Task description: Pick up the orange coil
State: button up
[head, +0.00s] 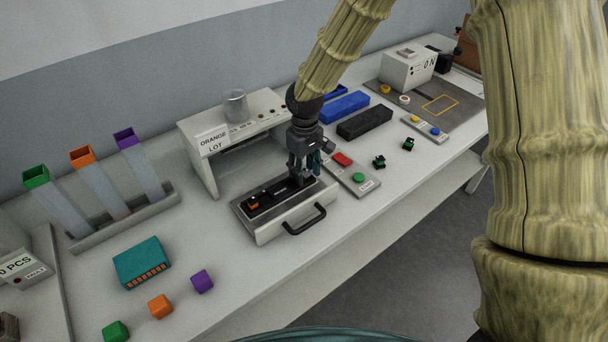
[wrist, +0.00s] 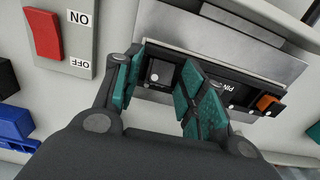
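A small orange-and-black part (head: 253,204), which looks like the orange coil, sits at the left end of the black strip in the grey drawer-like fixture (head: 270,233). It also shows at the right in the wrist view (wrist: 268,103). My gripper (head: 304,176) is over the opposite, right end of that strip, apart from the orange part. In the wrist view my gripper (wrist: 163,78) has its teal fingers spread, with a dark block (wrist: 160,72) visible between them. I cannot tell whether a finger touches that block.
An "ORANGE LOT" machine (head: 212,140) stands behind the fixture, whose black handle (head: 305,220) faces front. A switch panel (head: 352,174) is close on the right. Orange (head: 160,306), purple (head: 202,281) and green (head: 115,331) cubes lie front left, near a teal box (head: 142,262).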

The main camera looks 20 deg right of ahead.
jog(key=c, duration=0.6)
jog(key=shift+o, duration=0.2)
jog(key=shift+r, duration=0.15)
